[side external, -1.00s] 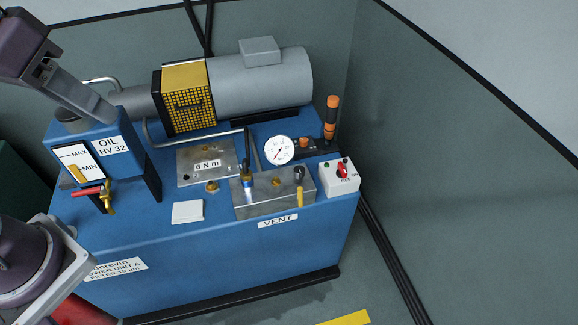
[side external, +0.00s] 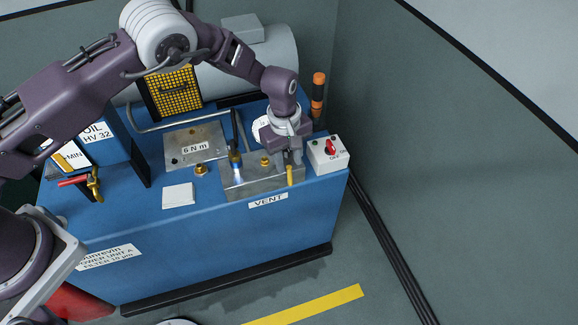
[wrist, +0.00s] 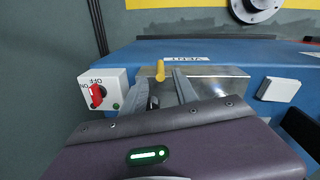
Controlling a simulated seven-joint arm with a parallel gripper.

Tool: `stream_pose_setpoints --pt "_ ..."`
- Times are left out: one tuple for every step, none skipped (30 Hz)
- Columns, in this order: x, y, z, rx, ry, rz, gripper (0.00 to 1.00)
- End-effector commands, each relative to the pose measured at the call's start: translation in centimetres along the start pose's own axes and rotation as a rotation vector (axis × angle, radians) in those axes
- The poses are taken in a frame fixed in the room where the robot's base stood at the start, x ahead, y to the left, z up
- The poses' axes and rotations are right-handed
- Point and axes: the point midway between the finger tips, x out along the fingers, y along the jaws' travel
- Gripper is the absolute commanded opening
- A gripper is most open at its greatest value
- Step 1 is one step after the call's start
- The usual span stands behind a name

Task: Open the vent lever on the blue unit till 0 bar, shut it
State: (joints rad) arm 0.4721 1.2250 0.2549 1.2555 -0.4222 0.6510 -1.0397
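The blue unit (side external: 220,240) carries a metal valve block (side external: 238,187) above a VENT label (side external: 268,200). The vent lever (side external: 290,176) has a yellow end pointing toward the front edge; this end also shows in the wrist view (wrist: 160,70). My gripper (side external: 289,158) is down over the lever's pivot. In the wrist view its fingers (wrist: 161,82) stand apart on either side of the lever, with a gap visible; I cannot tell whether either touches it. The white pressure gauge (side external: 258,128) is mostly hidden behind my gripper, so its needle cannot be read.
A white switch box (side external: 328,153) with a red knob is close to the right of my gripper. A blue-collared black fitting (side external: 236,163) stands to the left on the block. An orange-and-black handle (side external: 318,95) rises behind. A red-handled tap (side external: 80,181) is at the far left.

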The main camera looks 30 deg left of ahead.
Motion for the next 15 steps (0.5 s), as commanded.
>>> stream_pose_setpoints --pt "1.0 -0.1 0.0 0.0 -0.001 -0.003 0.35" --pt "1.5 -0.1 0.0 0.0 -0.001 -0.003 0.35" --pt "2.1 -0.1 0.0 0.0 -0.001 -0.002 0.35" --pt "2.5 -0.1 0.0 0.0 -0.001 -0.002 0.35" --pt "2.8 -0.1 0.0 0.0 -0.001 -0.002 0.35" --pt "3.0 -0.1 0.0 0.0 -0.001 -0.001 0.35" --pt "3.1 0.0 0.0 0.0 -0.001 0.0 0.35" --pt "3.2 0.0 0.0 0.0 -0.001 0.0 0.35" --pt "3.3 0.0 0.0 0.0 -0.001 0.0 0.35" --pt "3.3 0.0 0.0 0.0 -0.001 0.0 0.35" --pt "3.3 0.0 0.0 0.0 -0.001 0.0 0.35" --pt "3.3 0.0 0.0 0.0 -0.001 0.0 0.35" --pt "3.3 0.0 0.0 0.001 -0.001 0.0 0.35" --pt "3.3 0.0 0.0 0.001 -0.001 0.0 0.35" --pt "3.3 0.0 0.0 0.001 -0.001 0.0 0.29"
